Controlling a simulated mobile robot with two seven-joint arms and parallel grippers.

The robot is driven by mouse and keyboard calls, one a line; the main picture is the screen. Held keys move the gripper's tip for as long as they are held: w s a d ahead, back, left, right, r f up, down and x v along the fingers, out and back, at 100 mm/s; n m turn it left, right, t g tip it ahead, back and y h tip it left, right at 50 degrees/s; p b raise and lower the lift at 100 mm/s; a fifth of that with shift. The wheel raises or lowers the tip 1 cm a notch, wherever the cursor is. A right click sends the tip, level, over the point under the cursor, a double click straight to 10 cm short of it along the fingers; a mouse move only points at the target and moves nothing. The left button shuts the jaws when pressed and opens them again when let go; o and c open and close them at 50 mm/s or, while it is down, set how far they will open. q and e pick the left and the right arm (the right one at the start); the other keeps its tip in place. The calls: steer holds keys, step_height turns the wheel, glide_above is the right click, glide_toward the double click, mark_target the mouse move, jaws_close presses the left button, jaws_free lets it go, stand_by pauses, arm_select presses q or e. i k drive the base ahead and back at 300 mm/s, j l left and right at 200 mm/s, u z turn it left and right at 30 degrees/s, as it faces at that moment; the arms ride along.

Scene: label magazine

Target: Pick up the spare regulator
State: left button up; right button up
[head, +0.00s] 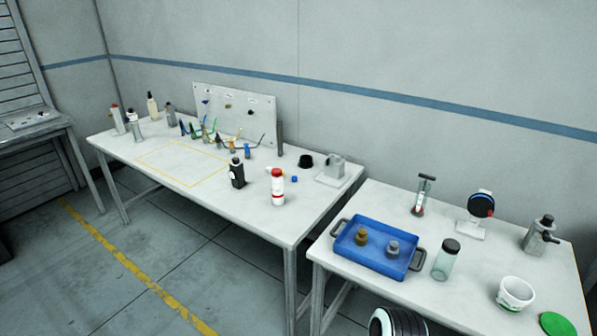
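No thing is clearly marked as the spare regulator. Two small fittings stand in the blue tray (345,248) on the right table: a brass-brown one (361,238) and a grey one (393,248). A grey metal body with a side stub and top knob (541,235) stands at that table's right back. A grey block-like device (333,170) sits at the right end of the left table. I cannot tell which of these is the regulator. Neither of my grippers is in view.
The right table (450,303) also holds a lidded jar (446,260), a white bowl (515,294), a green disc (557,325), a gauge-like stand (480,205) and a small upright tool (422,195). The left table (215,200) holds bottles and a pegboard (236,113). Its yellow-outlined area is clear.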

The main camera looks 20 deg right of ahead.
mark_target(237, 170)
steer(key=z, duration=0.3)
steer(key=i+j+z, duration=0.25)
steer(key=i+j, duration=0.85)
